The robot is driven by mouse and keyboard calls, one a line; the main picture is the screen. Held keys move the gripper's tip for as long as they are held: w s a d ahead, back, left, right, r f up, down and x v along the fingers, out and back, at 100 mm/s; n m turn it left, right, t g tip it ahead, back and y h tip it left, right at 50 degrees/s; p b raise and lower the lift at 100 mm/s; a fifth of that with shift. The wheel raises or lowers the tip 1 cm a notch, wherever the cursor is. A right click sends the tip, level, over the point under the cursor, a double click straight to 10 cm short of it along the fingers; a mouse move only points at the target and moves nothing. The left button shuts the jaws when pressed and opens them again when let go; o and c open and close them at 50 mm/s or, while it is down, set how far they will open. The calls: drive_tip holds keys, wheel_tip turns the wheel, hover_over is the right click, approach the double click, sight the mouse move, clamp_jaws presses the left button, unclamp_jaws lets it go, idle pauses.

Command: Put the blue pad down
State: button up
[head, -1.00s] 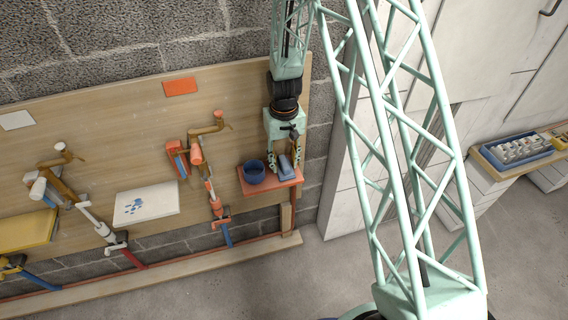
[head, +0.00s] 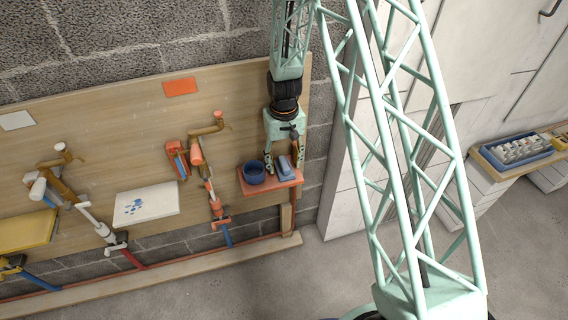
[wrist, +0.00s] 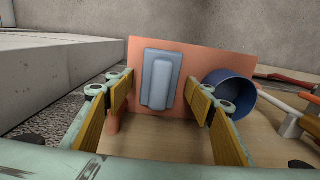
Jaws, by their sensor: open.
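The blue pad (head: 285,166) lies on the small orange shelf (head: 262,187) at the right end of the wooden board. In the wrist view the blue pad (wrist: 160,80) rests on the orange shelf (wrist: 145,48), between and beyond my fingertips. My gripper (head: 284,167) is above the shelf, pointing down. In the wrist view my gripper (wrist: 160,93) is open, with a yellow-lined finger on each side of the pad and a gap to each.
A blue pot (head: 253,172) stands on the shelf just left of the pad, near one finger; the pot (wrist: 230,90) is at the right in the wrist view. Pipe fittings (head: 196,155) and a white panel (head: 146,204) are on the board further left.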

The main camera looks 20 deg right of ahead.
wheel_tip(320, 180, up, 12)
drive_tip(key=p, duration=0.2)
idle(0.6)
drive_tip(key=shift+r, duration=0.15)
idle(0.6)
wheel_tip(320, 180, up, 17)
drive_tip(key=t, duration=0.1)
hover_over(284, 163)
drive_tip(key=s, duration=0.7)
drive_tip(key=s+r+t, duration=0.1)
drive_tip(key=s+r, duration=1)
drive_tip(key=r, duration=0.2)
drive_tip(key=s+r+t, duration=0.1)
drive_tip(key=s+r, duration=0.3)
drive_tip(key=s, duration=0.8)
drive_tip(key=s+r, duration=0.4)
drive_tip(key=s, duration=0.8)
drive_tip(key=shift+s+r+t, duration=0.15)
drive_tip(key=shift+t, duration=0.25)
